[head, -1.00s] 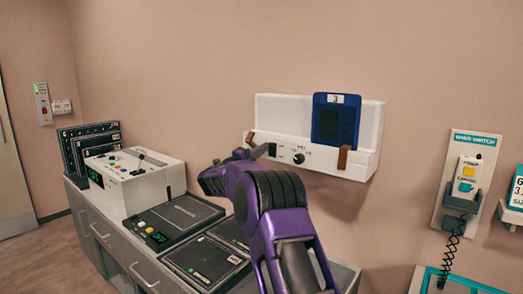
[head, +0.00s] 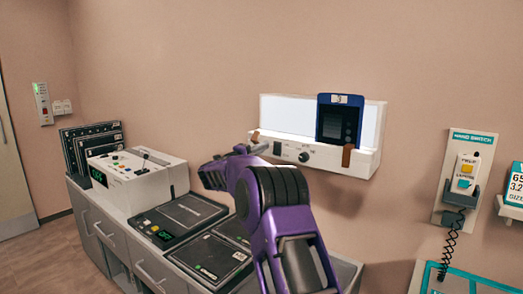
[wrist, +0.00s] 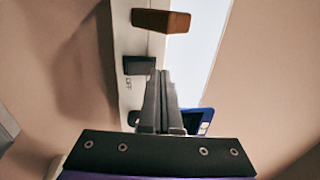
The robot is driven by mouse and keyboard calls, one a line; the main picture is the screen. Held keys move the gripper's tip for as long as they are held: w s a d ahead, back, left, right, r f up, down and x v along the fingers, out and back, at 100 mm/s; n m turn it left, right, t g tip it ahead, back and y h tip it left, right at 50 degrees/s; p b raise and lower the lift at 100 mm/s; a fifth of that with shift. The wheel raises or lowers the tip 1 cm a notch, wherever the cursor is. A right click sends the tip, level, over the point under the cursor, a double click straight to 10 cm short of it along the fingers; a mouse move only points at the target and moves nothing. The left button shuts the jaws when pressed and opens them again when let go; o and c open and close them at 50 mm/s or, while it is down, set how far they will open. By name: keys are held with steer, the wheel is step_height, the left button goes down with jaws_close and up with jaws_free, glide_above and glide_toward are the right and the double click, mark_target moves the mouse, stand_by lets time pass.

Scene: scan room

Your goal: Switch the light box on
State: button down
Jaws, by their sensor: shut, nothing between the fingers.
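The light box (head: 370,160) is a white wall-mounted unit, and its panel (head: 290,115) glows bright white. Its black switch (head: 277,148) is on the front ledge at the left, beside a round knob (head: 304,157). A blue-framed plate marked 3 (head: 339,120) stands against the panel's right part. My gripper (head: 258,149) is shut and empty, just left of the switch. In the wrist view, the fingertips (wrist: 160,74) are close to the black switch (wrist: 139,65), with an OFF label beside it. I cannot tell whether they touch it.
A counter (head: 140,262) with a white console (head: 140,185) and flat dark panels stands at the left. A hand switch (head: 467,175) with a coiled cord hangs on the wall at the right. Brown clips (wrist: 160,20) stick out from the box ledge.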

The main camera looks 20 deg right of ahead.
steer(key=s+a+r, duration=0.2)
steer(key=s+a, duration=0.3)
steer(key=a, duration=0.3)
steer(key=shift+s+a+b, duration=0.35)
steer(key=shift+s, duration=0.05)
